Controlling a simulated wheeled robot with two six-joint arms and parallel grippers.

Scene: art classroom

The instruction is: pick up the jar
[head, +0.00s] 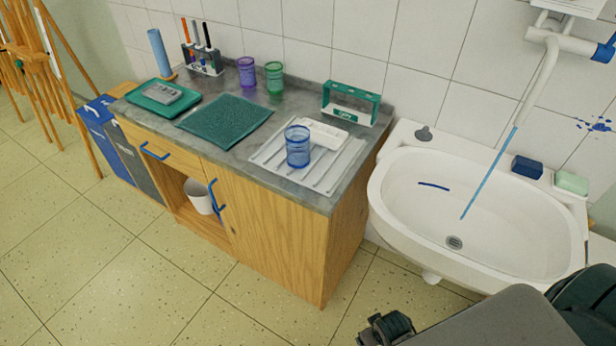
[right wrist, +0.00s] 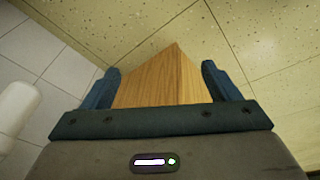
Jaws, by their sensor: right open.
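A clear blue jar (head: 298,146) stands upright on the white ribbed drainboard (head: 271,150) at the right part of the counter. A purple jar (head: 246,72) and a green jar (head: 274,78) stand side by side at the back of the counter, near the wall. My right gripper (right wrist: 160,69) is open and empty in the right wrist view, with a corner of the wooden cabinet seen beyond its fingers. In the head view my right arm is at the bottom right, low and apart from the jars. No jar shows in the right wrist view. My left gripper is not in view.
A white block (head: 326,134) lies right behind the blue jar, with a green-framed rack (head: 350,103) farther back. A green mat (head: 225,121) and a green tray (head: 150,103) lie to the left. The sink (head: 400,190) adjoins on the right, with water running. The floor in front is clear.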

